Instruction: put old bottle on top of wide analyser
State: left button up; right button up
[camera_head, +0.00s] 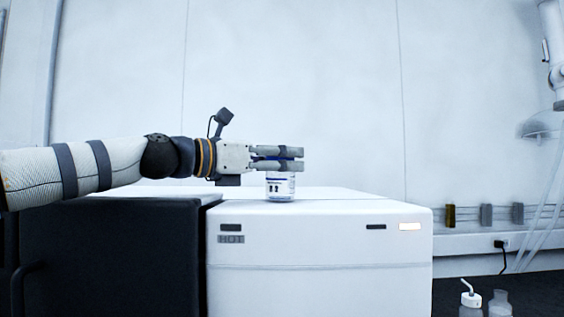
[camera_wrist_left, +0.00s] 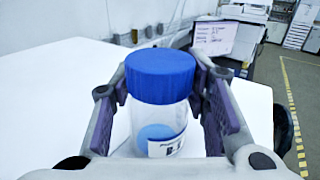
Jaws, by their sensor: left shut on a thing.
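The bottle (camera_head: 280,187) is a small clear one with a blue cap and a white label. In the head view it is upright at the white top of the wide analyser (camera_head: 320,245), and its base appears to touch that top. My left gripper (camera_head: 290,159) is shut around the bottle's upper part, coming in from the left. In the left wrist view the bottle (camera_wrist_left: 160,105) stands between the two purple-padded fingers (camera_wrist_left: 165,110), with some blue inside or behind its glass. My right gripper is not in view.
A dark unit (camera_head: 110,255) stands left of the white analyser, under my left arm. A wash bottle (camera_head: 471,298) and a clear bottle (camera_head: 500,303) stand low at the right. The white top around the bottle looks clear.

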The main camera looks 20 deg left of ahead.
pick_arm(q)
jog(key=o, duration=1.2)
jog(key=shift+s+a+r, duration=0.1)
jog(key=shift+s, duration=0.05)
jog(key=v, duration=0.2)
jog(key=p+v, duration=0.1)
jog(key=v, duration=0.1)
jog(key=r+v, duration=0.1)
jog(key=shift+s+a, duration=0.15)
jog(key=shift+s, duration=0.25)
jog(key=v, duration=0.3)
jog(key=f+v, duration=0.1)
jog(key=v, duration=0.1)
jog(key=shift+s+a+f, duration=0.1)
jog(key=shift+s+a, duration=0.1)
jog(key=shift+a, duration=0.15)
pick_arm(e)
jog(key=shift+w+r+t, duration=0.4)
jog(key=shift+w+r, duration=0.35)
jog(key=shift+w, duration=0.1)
